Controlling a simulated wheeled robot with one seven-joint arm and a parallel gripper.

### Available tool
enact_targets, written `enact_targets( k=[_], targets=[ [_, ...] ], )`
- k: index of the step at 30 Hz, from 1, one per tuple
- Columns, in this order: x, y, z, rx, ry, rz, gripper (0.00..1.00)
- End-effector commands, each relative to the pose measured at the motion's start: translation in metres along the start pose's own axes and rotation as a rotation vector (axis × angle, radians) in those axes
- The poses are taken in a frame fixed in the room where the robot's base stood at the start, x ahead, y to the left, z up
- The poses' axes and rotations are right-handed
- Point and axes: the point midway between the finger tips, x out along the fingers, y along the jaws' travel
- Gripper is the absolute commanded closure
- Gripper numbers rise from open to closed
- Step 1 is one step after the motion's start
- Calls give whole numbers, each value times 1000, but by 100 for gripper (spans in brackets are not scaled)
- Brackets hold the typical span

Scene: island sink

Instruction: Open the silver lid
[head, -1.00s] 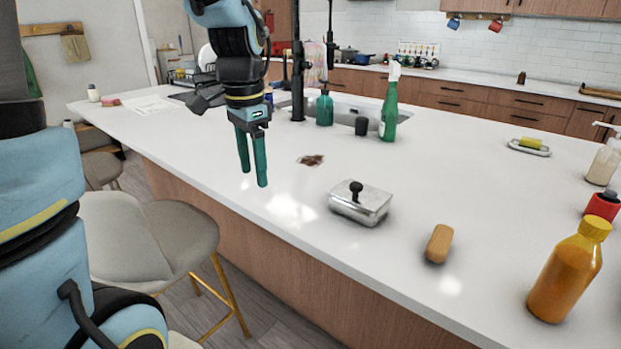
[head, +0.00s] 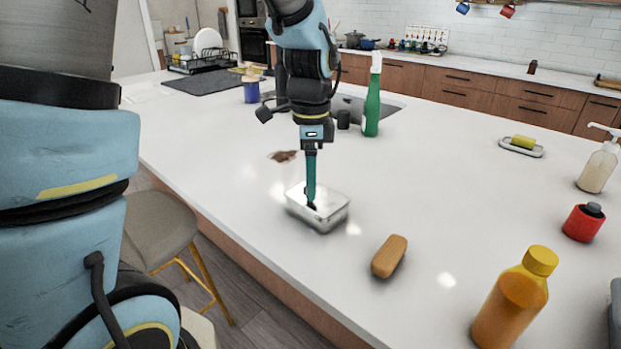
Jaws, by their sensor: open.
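The silver lid (head: 322,197) sits on a small silver box (head: 322,216) on the white island counter, near its front edge. Its black knob is mostly hidden; only a dark bit shows at my fingertips. My gripper (head: 311,203) points straight down over the lid, with its tips at the knob. The fingers line up one behind the other in this view, so the gap between them is hidden. The gripper is open. I cannot tell whether the fingers touch the knob.
A tan bar (head: 389,256) lies right of the box, with an orange bottle (head: 511,302) further right. A brown stain (head: 284,156) is behind the box to the left. A green spray bottle (head: 372,105) stands by the sink. A stool (head: 158,230) is at the counter's front.

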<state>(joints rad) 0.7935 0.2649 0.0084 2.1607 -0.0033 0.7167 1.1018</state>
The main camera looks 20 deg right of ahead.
Motion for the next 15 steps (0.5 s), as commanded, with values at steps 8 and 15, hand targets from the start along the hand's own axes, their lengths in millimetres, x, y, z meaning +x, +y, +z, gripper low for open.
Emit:
enact_targets(
  k=[8,15],
  targets=[
    [9,0,0,-1,0,-1,33],
    [9,0,0,-1,0,-1,45]
  ],
)
